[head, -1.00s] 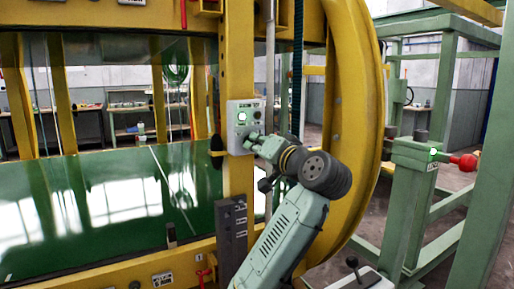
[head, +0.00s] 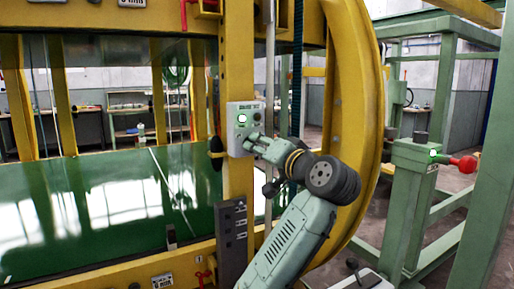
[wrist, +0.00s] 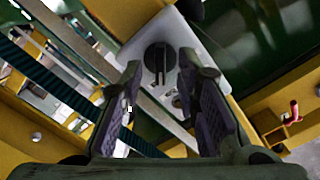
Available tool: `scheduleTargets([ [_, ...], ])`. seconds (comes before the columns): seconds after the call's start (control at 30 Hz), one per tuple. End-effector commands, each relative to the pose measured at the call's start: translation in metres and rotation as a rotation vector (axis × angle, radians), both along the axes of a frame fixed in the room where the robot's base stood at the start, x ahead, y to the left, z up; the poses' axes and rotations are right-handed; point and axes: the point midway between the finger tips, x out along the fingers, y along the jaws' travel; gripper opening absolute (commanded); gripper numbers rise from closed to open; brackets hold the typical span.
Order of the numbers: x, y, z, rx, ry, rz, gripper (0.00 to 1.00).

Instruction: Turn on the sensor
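A grey control box (head: 236,112) is mounted on the yellow upright, with a lit white-green button (head: 242,118) and small dark controls beside it. My gripper (head: 252,141) is at the box's lower right. In the wrist view, a round black knob (wrist: 160,58) with a raised bar sits on the pale face of the box (wrist: 190,42). My gripper (wrist: 162,88) is open there, one finger on each side below the knob, with nothing held. I cannot tell whether the fingertips touch the box. No label reading "sensor" is legible.
A large yellow ring (head: 345,120) curves close to the right of my arm. A green post (head: 408,200) with a lit green light and a red knob (head: 466,164) stands farther right. A dark grey box (head: 231,235) is on the upright below. A red handle (wrist: 294,112) shows in the wrist view.

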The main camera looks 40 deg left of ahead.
Motion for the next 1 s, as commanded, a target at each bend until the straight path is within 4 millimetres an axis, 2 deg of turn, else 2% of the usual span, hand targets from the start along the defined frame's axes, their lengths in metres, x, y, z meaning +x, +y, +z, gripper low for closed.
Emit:
scheduleTargets([
  [0.2,-0.018,-0.045,0.000,0.001,-0.004,-0.005,0.29],
  [0.43,-0.033,-0.081,0.000,0.000,-0.001,-0.002,0.29],
  [0.63,-0.039,-0.093,0.000,-0.001,-0.001,0.001,0.29],
  [1.0,-0.039,-0.093,0.000,0.000,-0.001,0.001,0.29],
])
